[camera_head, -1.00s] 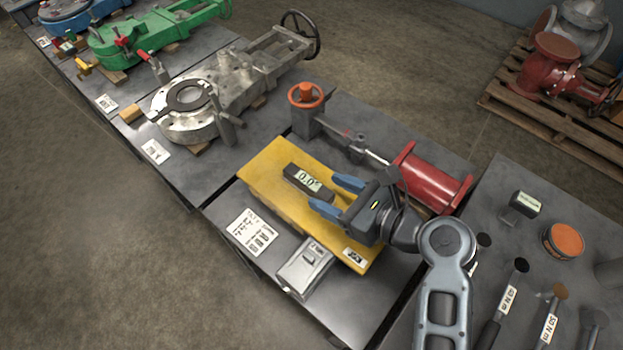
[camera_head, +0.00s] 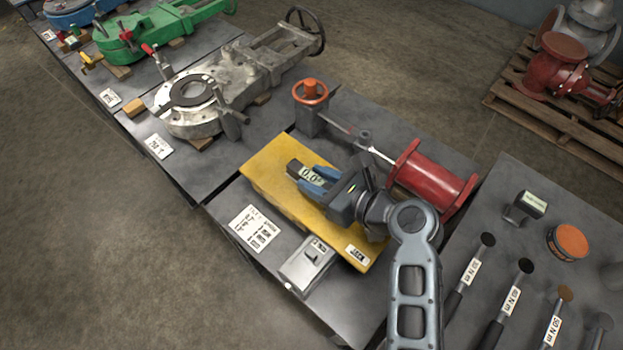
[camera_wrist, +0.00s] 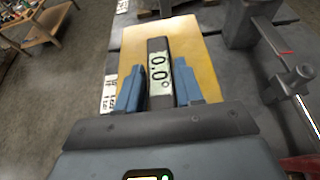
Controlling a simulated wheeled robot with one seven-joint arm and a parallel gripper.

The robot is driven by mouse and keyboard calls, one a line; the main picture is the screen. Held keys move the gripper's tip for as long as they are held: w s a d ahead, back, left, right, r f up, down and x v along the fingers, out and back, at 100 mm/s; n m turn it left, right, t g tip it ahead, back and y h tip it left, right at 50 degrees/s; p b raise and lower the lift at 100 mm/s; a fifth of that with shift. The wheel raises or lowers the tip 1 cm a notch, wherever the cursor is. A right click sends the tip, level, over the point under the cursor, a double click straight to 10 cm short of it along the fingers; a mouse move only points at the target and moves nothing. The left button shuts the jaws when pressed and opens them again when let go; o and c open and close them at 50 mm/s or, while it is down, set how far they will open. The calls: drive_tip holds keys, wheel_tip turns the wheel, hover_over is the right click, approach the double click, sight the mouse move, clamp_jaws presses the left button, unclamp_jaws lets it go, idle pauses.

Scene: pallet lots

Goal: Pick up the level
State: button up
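The level (camera_head: 297,170) is a small dark grey block with a pale display reading 0.0°. It lies on the yellow plate (camera_head: 265,168). My gripper (camera_head: 312,180) has blue fingers that are spread on either side of the level. In the wrist view, the level (camera_wrist: 158,62) lies lengthwise between the two fingertips, and my gripper (camera_wrist: 158,88) is open around it. Narrow gaps seem to show between the fingers and the level's sides. The level's near end is hidden by the gripper body.
A red cylinder with an orange handwheel (camera_head: 311,92) lies behind the plate. A grey switch box (camera_head: 307,264) and a white printed card (camera_head: 255,229) are in front of it. Labelled tools (camera_head: 471,272) and an orange-lidded tin (camera_head: 569,242) are on the right table.

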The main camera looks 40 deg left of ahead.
sight(318, 181)
clamp_jaws()
drive_tip(key=shift+r, duration=0.1)
drive_tip(key=shift+r, duration=0.55)
wheel_tip(318, 181, up, 3)
drive_tip(key=shift+f+p, duration=0.15)
drive_tip(key=shift+p, duration=0.25)
drive_tip(key=w+r+v, duration=0.2)
drive_tip(key=v, duration=1.1)
drive_tip(key=shift+a+p, duration=0.15)
drive_tip(key=shift+p, duration=0.25)
